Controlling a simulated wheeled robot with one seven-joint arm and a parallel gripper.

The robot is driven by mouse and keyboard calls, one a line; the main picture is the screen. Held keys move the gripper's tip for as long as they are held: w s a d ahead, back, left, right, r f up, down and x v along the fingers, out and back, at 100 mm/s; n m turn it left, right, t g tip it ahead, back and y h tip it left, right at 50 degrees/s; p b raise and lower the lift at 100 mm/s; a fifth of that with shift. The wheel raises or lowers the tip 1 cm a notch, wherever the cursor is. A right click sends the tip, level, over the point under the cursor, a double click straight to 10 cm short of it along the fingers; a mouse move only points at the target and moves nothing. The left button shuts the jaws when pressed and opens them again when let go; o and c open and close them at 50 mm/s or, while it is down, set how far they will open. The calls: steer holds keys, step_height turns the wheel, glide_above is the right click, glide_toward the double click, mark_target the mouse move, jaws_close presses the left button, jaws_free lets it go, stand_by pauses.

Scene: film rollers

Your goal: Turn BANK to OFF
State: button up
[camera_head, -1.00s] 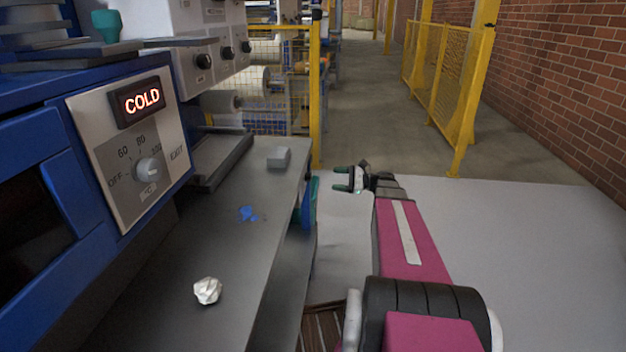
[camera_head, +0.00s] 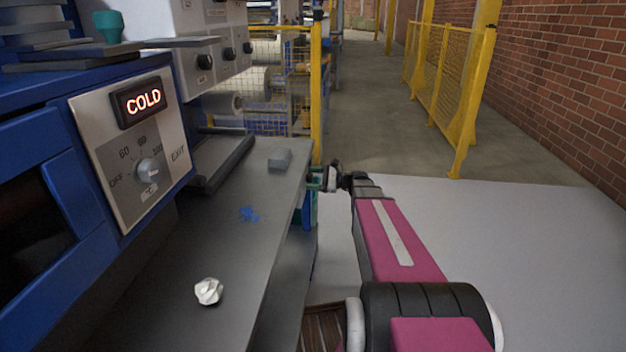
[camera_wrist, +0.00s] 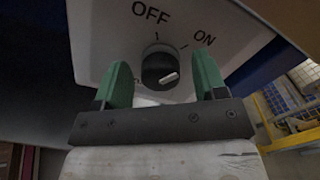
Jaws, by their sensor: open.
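My gripper (camera_wrist: 161,60) is open, its two green fingers on the left and right of a dark round knob (camera_wrist: 151,66) in the wrist view. The fingers look apart from the knob, with nothing between them but the view of it. The knob sits on a pale panel (camera_wrist: 105,35) marked OFF above it and ON to the upper right. It has a white bar on its lower right; which mark it points to is unclear. No BANK label is readable. In the head view my gripper (camera_head: 320,179) is at the far right edge of the bench, and this knob is hidden.
A blue oven with a COLD display (camera_head: 143,101) and a dial (camera_head: 148,170) stands left. Yellow mesh fencing (camera_head: 440,85) stands behind right.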

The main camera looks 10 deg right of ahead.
steer(key=c, duration=0.9)
steer(key=shift+n, duration=0.3)
steer(key=n, duration=1.1)
steer(key=shift+s+f, duration=0.1)
steer(key=shift+f, duration=0.05)
steer(key=shift+n, duration=0.3)
steer(key=o, duration=0.9)
